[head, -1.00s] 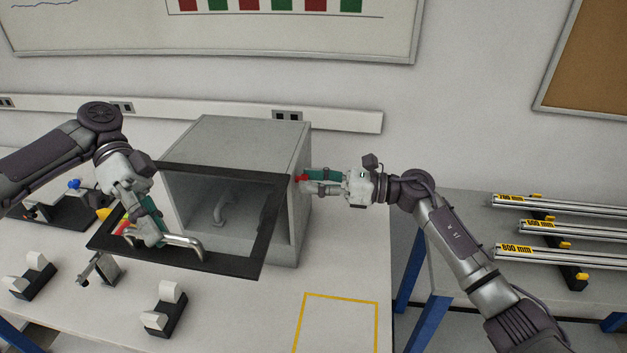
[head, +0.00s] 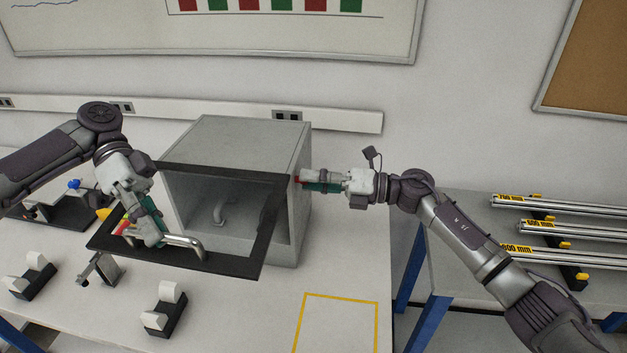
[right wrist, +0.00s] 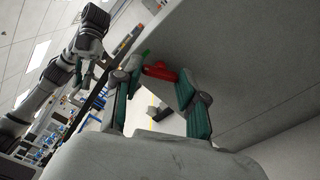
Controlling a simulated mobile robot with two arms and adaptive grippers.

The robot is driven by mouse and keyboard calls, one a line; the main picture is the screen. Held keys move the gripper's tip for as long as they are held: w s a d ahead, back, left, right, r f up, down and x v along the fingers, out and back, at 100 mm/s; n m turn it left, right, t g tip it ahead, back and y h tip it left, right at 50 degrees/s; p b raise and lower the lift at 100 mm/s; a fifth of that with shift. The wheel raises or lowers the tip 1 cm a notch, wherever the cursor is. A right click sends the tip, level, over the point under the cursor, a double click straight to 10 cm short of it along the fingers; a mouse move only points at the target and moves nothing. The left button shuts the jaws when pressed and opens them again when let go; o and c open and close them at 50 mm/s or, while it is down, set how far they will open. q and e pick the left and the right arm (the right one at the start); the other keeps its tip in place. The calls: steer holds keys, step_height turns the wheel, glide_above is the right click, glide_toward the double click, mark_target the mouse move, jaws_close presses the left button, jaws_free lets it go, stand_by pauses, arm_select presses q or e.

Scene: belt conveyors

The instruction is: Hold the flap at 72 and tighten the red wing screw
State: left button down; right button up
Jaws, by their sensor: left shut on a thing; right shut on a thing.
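The grey box (head: 245,132) stands on the bench with its black-framed flap (head: 268,232) swung out and tilted open at the front. My left gripper (head: 150,235) is shut on the flap's metal handle (head: 185,240), near its left end. The red wing screw (head: 299,180) is on the box's right side, mostly covered by my right gripper (head: 308,182). In the right wrist view the red wing screw (right wrist: 160,72) lies between the fingers of my right gripper (right wrist: 160,85), beside the box wall. No angle reading is legible; a yellow pointed part (head: 103,214) shows beside the left fingers.
Black-and-white holders (head: 165,312) and a small metal fixture (head: 100,268) stand on the bench in front of the flap. A yellow outlined area (head: 340,297) at the front right is empty. Metal bars with labels (head: 550,228) lie on a rack at the right.

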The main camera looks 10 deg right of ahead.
steer(key=m, duration=0.5)
steer(key=shift+s+a+m, duration=0.1)
steer(key=shift+m, duration=0.2)
stand_by(0.4)
steer(key=o, duration=1.1)
steer(key=shift+o, duration=0.2)
steer(key=shift+d, duration=0.2)
steer(key=v, duration=1.1)
steer(key=shift+s+d, duration=0.2)
steer(key=shift+d, duration=0.15)
